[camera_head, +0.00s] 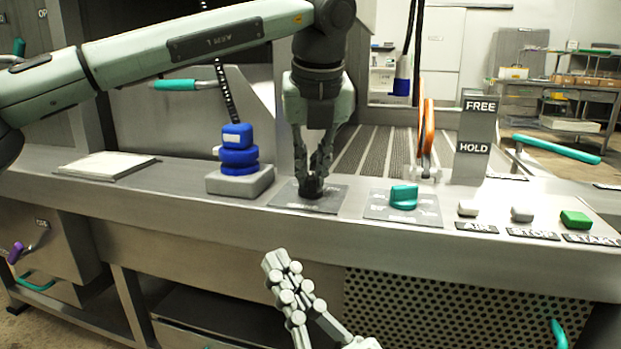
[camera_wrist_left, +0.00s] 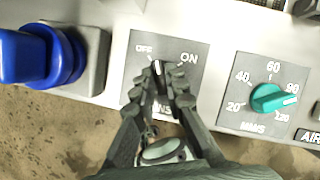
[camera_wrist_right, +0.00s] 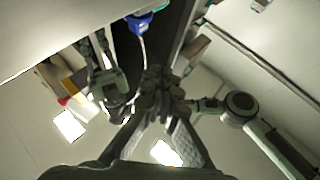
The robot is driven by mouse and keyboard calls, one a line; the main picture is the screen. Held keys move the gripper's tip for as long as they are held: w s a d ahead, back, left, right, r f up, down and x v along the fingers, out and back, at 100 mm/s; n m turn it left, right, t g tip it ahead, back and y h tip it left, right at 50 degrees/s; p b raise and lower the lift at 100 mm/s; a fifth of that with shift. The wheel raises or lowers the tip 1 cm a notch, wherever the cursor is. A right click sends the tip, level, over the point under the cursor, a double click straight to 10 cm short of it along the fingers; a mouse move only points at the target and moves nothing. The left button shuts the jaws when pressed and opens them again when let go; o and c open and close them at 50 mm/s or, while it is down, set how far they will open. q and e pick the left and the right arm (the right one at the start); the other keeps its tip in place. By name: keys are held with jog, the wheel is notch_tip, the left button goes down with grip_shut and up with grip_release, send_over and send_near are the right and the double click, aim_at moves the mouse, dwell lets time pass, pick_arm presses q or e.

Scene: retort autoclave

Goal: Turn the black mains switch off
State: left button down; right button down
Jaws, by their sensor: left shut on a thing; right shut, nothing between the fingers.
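The black mains switch (camera_head: 311,188) sits on a grey plate (camera_head: 332,203) on the console ledge. In the left wrist view the switch (camera_wrist_left: 158,72) has a pale mark on its far end, pointing between the OFF label (camera_wrist_left: 144,48) and the ON label (camera_wrist_left: 188,58). My left gripper (camera_head: 314,176) reaches down from above and is shut on the switch, with its fingers (camera_wrist_left: 168,97) covering part of it. My right gripper (camera_head: 285,277) is shut and empty, below and in front of the console edge. Its fingers also show in the right wrist view (camera_wrist_right: 161,92).
A blue stacked knob (camera_head: 238,150) stands left of the switch. A teal dial (camera_head: 404,197) is on its right, then the AIR (camera_head: 468,208), STOP (camera_head: 522,214) and green START (camera_head: 576,220) buttons. An orange-edged lever (camera_head: 427,130) stands behind, beside the FREE/HOLD post (camera_head: 477,125).

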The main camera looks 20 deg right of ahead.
pick_arm(q)
jog(key=shift+d+n+y, duration=0.1)
jog(key=shift+n+y, duration=0.3)
jog(key=shift+n, duration=0.8)
jog(key=shift+n+y, duration=0.4)
jog(key=shift+n, duration=0.6)
pick_arm(e)
jog(key=shift+s+d+r+t, duration=0.15)
jog(key=shift+r+t, duration=0.1)
jog(key=shift+r, duration=0.1)
jog(key=shift+s+d+r+t, duration=0.1)
jog(key=shift+s+r+t, duration=0.05)
jog(key=shift+r+t, duration=0.15)
pick_arm(q)
jog(key=c, duration=1.6)
grip_release()
jog(key=shift+o, duration=0.2)
jog(key=v, duration=1.2)
